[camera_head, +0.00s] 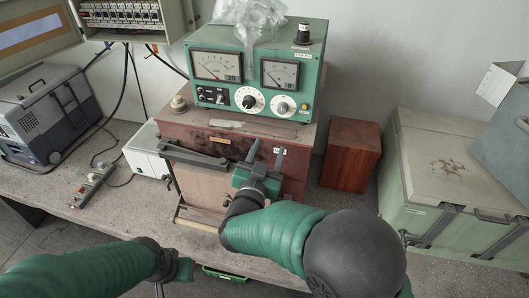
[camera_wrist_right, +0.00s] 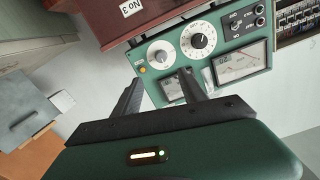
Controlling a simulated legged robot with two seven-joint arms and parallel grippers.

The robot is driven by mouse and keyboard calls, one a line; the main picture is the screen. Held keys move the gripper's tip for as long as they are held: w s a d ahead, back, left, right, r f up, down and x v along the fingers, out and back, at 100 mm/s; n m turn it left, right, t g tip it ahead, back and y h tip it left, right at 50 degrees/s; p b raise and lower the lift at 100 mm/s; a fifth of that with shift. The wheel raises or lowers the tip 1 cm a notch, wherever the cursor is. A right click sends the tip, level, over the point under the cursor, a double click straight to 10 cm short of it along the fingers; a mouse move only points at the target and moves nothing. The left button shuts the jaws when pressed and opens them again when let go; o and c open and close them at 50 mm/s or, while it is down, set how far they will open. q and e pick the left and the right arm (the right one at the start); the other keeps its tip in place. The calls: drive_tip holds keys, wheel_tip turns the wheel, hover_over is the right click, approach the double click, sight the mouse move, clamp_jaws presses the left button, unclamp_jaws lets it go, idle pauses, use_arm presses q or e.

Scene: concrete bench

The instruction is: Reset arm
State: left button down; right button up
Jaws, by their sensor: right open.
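My right gripper (camera_head: 266,152) is green with dark fingers. It is raised in front of the reddish-brown wooden box on the bench, its two fingers apart and pointing up and away. In the right wrist view, the right gripper (camera_wrist_right: 160,82) has its fingers spread with nothing held between them, and the green meter unit (camera_wrist_right: 205,45) shows behind them. My left arm comes in from the lower left, and its green end (camera_head: 182,270) is in front of the bench's front edge. Its fingers cannot be made out.
The green meter unit (camera_head: 257,75), with a clear plastic bag (camera_head: 250,18) on top, stands on the wooden box (camera_head: 230,140). A brown block (camera_head: 350,153) and a large green case (camera_head: 450,170) stand right. A grey-blue device (camera_head: 45,115) and a power strip (camera_head: 92,185) are left.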

drive_tip(key=s+d+f+n+g+y+b, duration=0.1)
drive_tip(key=d+f+n+g+y+b, duration=0.15)
drive_tip(key=f+b, duration=0.45)
drive_tip(key=s+d+f+n+g+y+b, duration=0.1)
drive_tip(key=f+n+g+y+b, duration=0.15)
drive_tip(key=f, duration=0.75)
use_arm(q)
drive_tip(key=s+b+x, duration=0.2)
drive_tip(key=b+x, duration=0.1)
drive_tip(key=x, duration=0.5)
drive_tip(key=s+f+b+x, duration=0.1)
drive_tip(key=b+x, duration=0.3)
drive_tip(key=x, duration=0.4)
drive_tip(key=shift+s+f, duration=0.15)
drive_tip(key=shift+s, duration=0.05)
use_arm(e)
drive_tip(key=s+d+f+g, duration=0.4)
drive_tip(key=s+d+f, duration=0.2)
drive_tip(key=s+f, duration=0.3)
drive_tip(key=s+d+f+g, duration=0.5)
drive_tip(key=s+d+f, duration=0.2)
drive_tip(key=s, duration=0.6)
wheel_tip(320, 180, down, 2)
drive_tip(key=shift+s+d+f+n+g, duration=0.15)
drive_tip(key=shift+s+d+n+g, duration=0.05)
drive_tip(key=shift+s+n+g, duration=0.1)
use_arm(q)
drive_tip(key=shift+a, duration=0.2)
use_arm(e)
drive_tip(key=shift+a, duration=0.35)
